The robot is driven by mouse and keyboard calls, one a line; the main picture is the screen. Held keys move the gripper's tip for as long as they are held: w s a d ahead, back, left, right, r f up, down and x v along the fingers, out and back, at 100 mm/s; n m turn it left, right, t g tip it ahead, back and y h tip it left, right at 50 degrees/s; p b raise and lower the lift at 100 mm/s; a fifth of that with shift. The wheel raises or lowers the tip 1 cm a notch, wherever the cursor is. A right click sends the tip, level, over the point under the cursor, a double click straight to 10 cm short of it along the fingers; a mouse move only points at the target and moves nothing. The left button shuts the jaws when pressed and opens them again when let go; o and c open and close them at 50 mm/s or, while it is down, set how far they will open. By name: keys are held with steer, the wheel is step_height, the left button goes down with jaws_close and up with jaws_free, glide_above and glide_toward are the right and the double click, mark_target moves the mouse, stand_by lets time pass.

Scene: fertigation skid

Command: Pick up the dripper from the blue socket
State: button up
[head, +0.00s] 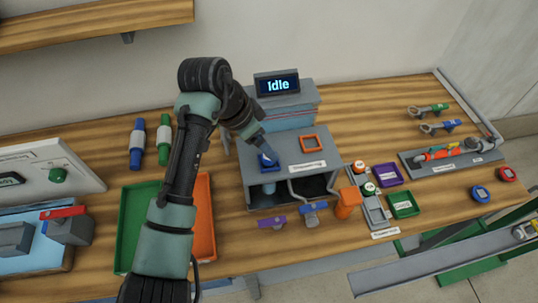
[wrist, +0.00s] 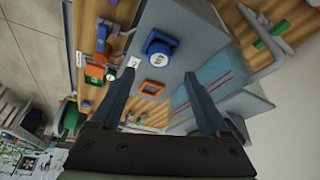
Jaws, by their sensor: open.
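The blue socket (head: 268,161) sits on top of the grey skid box, left of the empty-looking orange square socket (head: 311,143). In the wrist view the blue socket (wrist: 151,37) holds a round dripper (wrist: 161,52) with a pale, marked top. My gripper (head: 262,150) is over the blue socket in the head view and hides part of it and the dripper. In the wrist view my gripper (wrist: 159,73) is open, with two separate fingers and nothing between their tips. The dripper appears beyond the fingertips; I cannot tell the exact gap.
A display (head: 277,85) reading "Idle" stands behind the sockets. Orange (head: 347,203), purple (head: 388,175) and green (head: 404,205) pieces lie to the right. Green (head: 137,215) and orange (head: 203,230) trays are at left, partly behind my arm.

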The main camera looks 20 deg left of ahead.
steer(key=shift+s+p+x, duration=0.2)
steer(key=shift+p+x, duration=0.25)
steer(key=shift+x, duration=0.85)
steer(key=shift+s+p+x, duration=0.2)
steer(key=shift+p+x, duration=0.25)
steer(key=shift+x, duration=0.9)
steer(key=shift+a+f, duration=0.1)
steer(key=shift+a, duration=0.1)
jaws_close()
